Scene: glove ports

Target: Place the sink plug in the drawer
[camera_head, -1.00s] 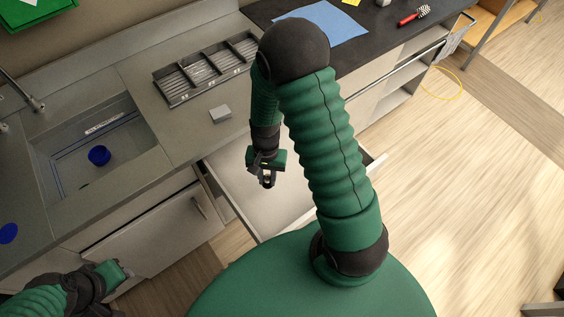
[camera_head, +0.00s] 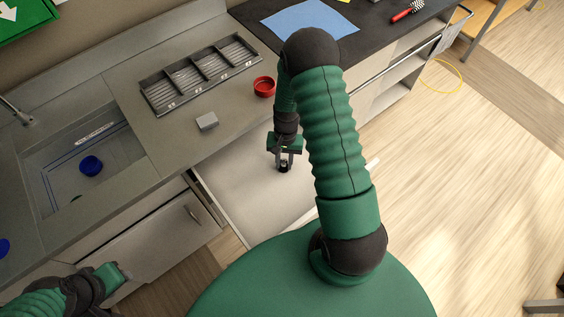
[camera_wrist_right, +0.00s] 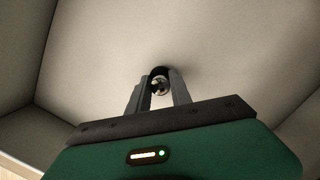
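The open drawer (camera_head: 238,190) is a pale, empty-looking box pulled out below the counter. My right gripper (camera_head: 284,166) points down inside it. Its fingers stand a little apart, with the small dark sink plug (camera_head: 284,169) between their tips. In the right wrist view, the plug (camera_wrist_right: 160,84) shows as a dark round piece with a shiny metal part, and both fingertips (camera_wrist_right: 160,92) are against its sides. The plug is close to the drawer floor (camera_wrist_right: 95,60); I cannot tell if it touches. My left gripper (camera_head: 122,274) is at the lower left, its fingers unclear.
On the counter are a divided grey tray (camera_head: 205,75), a small grey block (camera_head: 207,121) and a red bowl (camera_head: 264,87). A sink (camera_head: 120,155) with a blue cup (camera_head: 91,166) is at the left. A blue sheet (camera_head: 310,20) lies on the dark worktop.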

